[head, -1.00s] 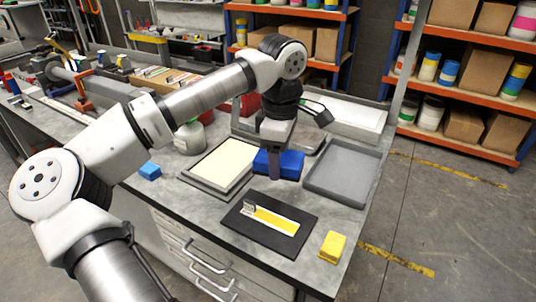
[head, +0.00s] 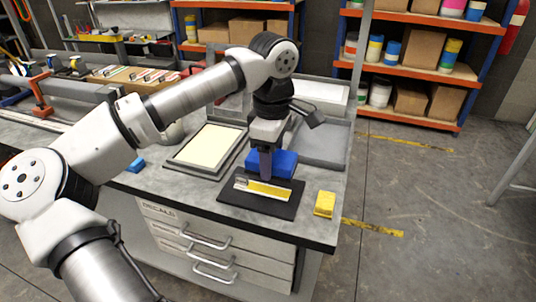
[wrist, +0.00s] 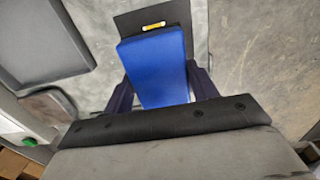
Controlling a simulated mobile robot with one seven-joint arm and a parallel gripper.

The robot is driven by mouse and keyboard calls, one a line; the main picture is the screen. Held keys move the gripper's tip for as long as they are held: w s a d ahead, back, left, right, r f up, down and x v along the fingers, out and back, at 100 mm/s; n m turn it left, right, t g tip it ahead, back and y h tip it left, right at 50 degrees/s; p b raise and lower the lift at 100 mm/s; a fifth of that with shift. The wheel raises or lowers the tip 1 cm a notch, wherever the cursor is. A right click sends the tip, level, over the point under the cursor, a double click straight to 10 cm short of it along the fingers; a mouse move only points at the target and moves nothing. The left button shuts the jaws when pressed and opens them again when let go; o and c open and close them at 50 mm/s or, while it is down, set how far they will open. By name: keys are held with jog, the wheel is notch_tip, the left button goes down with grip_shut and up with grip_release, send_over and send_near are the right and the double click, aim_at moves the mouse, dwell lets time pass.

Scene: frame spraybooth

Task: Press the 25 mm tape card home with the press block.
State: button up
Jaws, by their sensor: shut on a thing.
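My gripper (head: 267,163) is shut on a blue block (head: 286,162), apparently the press block. In the wrist view the blue block (wrist: 155,70) fills the space between both fingers (wrist: 160,88). A black board (head: 230,200) lies on the bench below it, bearing a yellow strip with a pale edge (head: 264,189), apparently the tape card. A small upright grey piece stands at the strip's left end. In the wrist view the block hides much of the board, and a short piece of yellow (wrist: 154,28) shows past its far end. I cannot tell whether the block touches the board.
A yellow block (head: 324,203) sits right of the board near the bench edge. A grey tray (head: 320,158) lies behind, and a framed cream panel (head: 207,146) lies to the left. A small blue block (head: 136,165) is at the front left edge.

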aim_at(272, 191)
jog(key=shift+f+b, duration=1.75)
jog(key=shift+f, duration=1.05)
jog(key=shift+f+b, duration=0.7)
jog(key=shift+f, duration=0.1)
jog(key=shift+r+p, duration=2.4)
jog(key=shift+r, duration=1.25)
jog(key=shift+f, duration=0.1)
